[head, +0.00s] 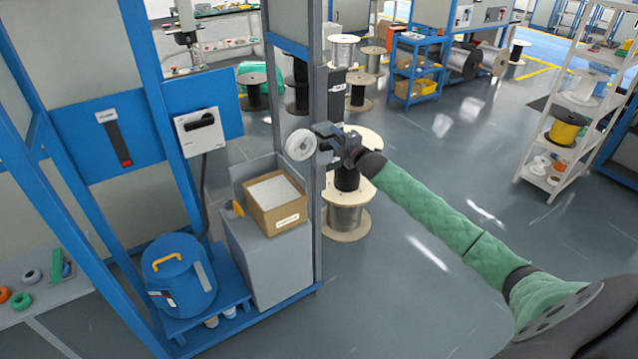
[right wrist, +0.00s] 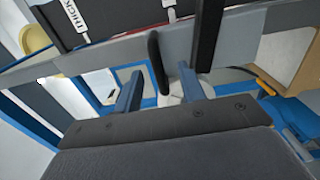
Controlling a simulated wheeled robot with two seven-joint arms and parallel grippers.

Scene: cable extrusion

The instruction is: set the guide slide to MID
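The guide unit sits on a grey post (head: 314,180) in the head view, with a white round roller (head: 301,145) on its left side. A dark scale panel (head: 336,95) is above my right gripper (head: 322,137). In the right wrist view the panel (right wrist: 115,15) shows a label reading THICK and another label cut off by the top edge. My right gripper (right wrist: 160,88) has its two fingers apart. A black rounded bar (right wrist: 157,62) shows between them, with gaps visible; I cannot tell whether either finger touches it. The slide's setting is not readable. My left gripper is not in view.
A grey cabinet (head: 267,255) with a cardboard box (head: 275,203) stands left of the post. A blue drum (head: 181,275) is farther left. Cable spools (head: 346,222) stand behind the gripper. The floor to the right is clear up to a white shelf (head: 541,150).

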